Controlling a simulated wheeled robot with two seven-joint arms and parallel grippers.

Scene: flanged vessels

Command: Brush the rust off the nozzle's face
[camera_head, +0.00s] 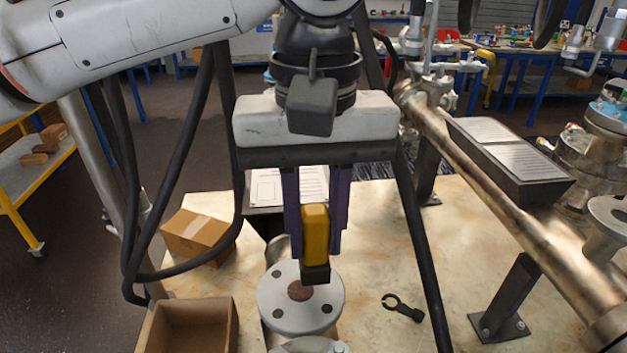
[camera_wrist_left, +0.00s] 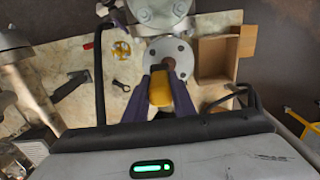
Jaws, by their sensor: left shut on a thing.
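My left gripper (camera_head: 315,240) points down and is shut on a brush (camera_head: 316,235) with a yellow handle and a dark bristle end. The brush also shows between the purple fingers in the left wrist view (camera_wrist_left: 160,88). Below it is the nozzle's round grey flange face (camera_head: 325,312), with several bolt holes; it also shows in the left wrist view (camera_wrist_left: 183,52). A brown rust patch (camera_head: 300,291) lies around the middle of the face. The bristle end is over the patch's far edge; I cannot tell whether it touches. My right gripper is not in view.
An open cardboard box (camera_head: 225,325) stands left of the nozzle, with a closed carton (camera_head: 198,238) behind it. A dark wrench (camera_head: 402,307) lies on the tabletop (camera_head: 385,245) at the right. A large pipe (camera_head: 490,195) with a sloped document stand (camera_head: 520,165) crosses the right side.

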